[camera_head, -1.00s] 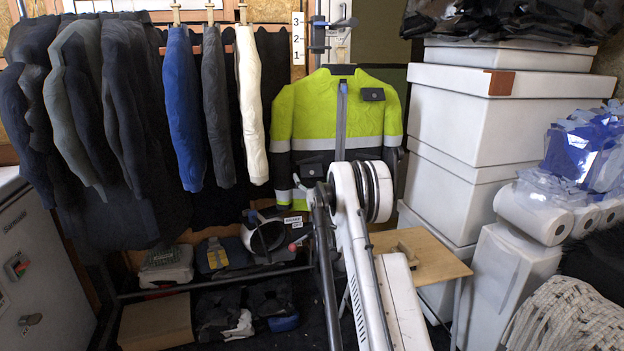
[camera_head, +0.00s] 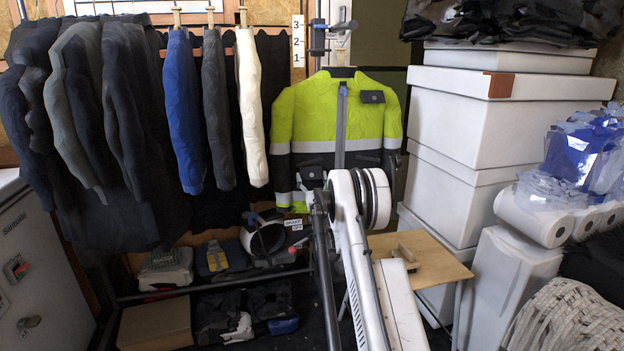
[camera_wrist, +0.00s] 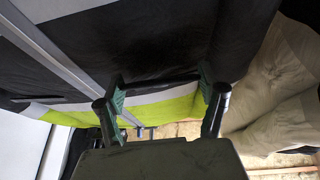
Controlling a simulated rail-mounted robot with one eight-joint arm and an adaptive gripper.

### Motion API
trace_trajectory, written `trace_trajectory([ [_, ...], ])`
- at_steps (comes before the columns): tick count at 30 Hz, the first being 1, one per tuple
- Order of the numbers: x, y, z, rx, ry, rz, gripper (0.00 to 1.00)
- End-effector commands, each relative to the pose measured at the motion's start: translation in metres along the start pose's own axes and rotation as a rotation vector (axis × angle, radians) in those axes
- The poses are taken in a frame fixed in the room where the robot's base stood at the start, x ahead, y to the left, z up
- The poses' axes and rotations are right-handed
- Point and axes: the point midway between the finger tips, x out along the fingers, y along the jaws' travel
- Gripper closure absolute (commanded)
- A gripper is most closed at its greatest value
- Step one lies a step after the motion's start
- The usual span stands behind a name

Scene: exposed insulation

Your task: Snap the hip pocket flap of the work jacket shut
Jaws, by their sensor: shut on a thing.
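The work jacket (camera_head: 310,110), hi-vis yellow over a dark lower half with grey bands, hangs upright at the centre of the head view. Its dark cloth (camera_wrist: 165,40) fills the top of the wrist view. My gripper (camera_wrist: 163,84) is against the jacket's dark lower part, its two green-padded fingers well apart. The hip pocket flap (camera_wrist: 160,80) appears as a dark panel edge spanning between the fingertips, gripped at its sides. The snap cannot be seen. In the head view my arm hides the gripper and part of the jacket's lower front.
Dark, blue and white garments (camera_head: 185,110) hang to the left. White boxes (camera_head: 500,125) are stacked to the right. A small wooden table (camera_head: 425,262) stands below the jacket at right. Pale cloth (camera_wrist: 275,90) lies close to the right finger in the wrist view.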

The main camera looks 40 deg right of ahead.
Motion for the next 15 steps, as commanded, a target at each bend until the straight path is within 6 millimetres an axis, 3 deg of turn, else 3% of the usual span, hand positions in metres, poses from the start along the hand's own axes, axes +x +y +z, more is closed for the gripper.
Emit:
trace_trajectory([
  [15,0.0019,0.0001,0.0036,-0.002,0.098,0.001,0.55],
])
